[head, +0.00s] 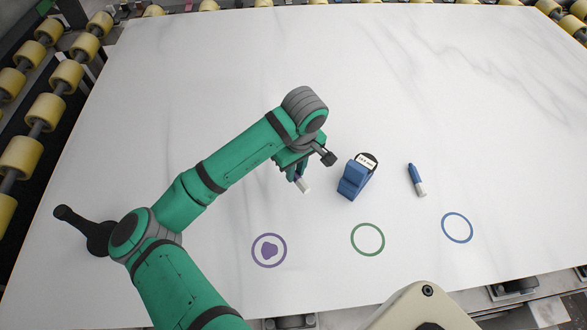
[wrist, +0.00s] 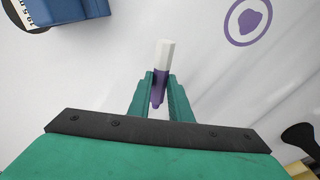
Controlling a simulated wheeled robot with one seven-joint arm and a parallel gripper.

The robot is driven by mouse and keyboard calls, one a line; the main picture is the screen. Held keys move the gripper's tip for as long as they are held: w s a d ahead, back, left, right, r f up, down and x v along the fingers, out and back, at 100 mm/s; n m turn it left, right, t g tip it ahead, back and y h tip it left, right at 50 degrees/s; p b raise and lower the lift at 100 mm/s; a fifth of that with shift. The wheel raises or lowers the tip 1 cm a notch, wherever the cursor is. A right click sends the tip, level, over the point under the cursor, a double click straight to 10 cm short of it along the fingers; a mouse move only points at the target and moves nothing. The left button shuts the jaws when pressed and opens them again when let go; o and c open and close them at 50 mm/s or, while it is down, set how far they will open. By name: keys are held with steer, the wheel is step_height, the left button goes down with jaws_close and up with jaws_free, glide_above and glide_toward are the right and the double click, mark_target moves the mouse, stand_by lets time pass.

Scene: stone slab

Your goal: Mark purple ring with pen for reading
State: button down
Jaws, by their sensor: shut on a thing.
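My gripper (head: 295,178) is shut on a pen with a white end and a purple body (wrist: 163,62); the pen's white end also shows in the head view (head: 304,185). In the wrist view the pen sits between the two fingers (wrist: 160,95). The purple ring (head: 269,250) is drawn on the white slab, below and left of my gripper in the head view, with a purple blot (head: 269,249) inside it. The ring also shows at the top right of the wrist view (wrist: 230,30). The pen is apart from the ring.
A blue device with a small label (head: 353,181) stands on the slab (head: 400,60) right of my gripper. A blue and white pen (head: 417,180) lies farther right. A green ring (head: 368,239) and a blue ring (head: 457,228) are empty. Yellow rollers (head: 67,75) line the slab's left side.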

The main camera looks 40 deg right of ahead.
steer(key=shift+w+a+f, duration=0.1)
steer(key=shift+w+f, duration=0.05)
steer(key=shift+f, duration=3.85)
steer(key=c, duration=1.5)
jaws_free()
steer(key=shift+c, duration=0.2)
steer(key=r, duration=0.7)
steer(key=s+r, duration=0.1)
steer(key=r, duration=0.2)
steer(key=shift+s+r, duration=0.1)
steer(key=shift+r, duration=0.3)
steer(key=shift+a, duration=0.1)
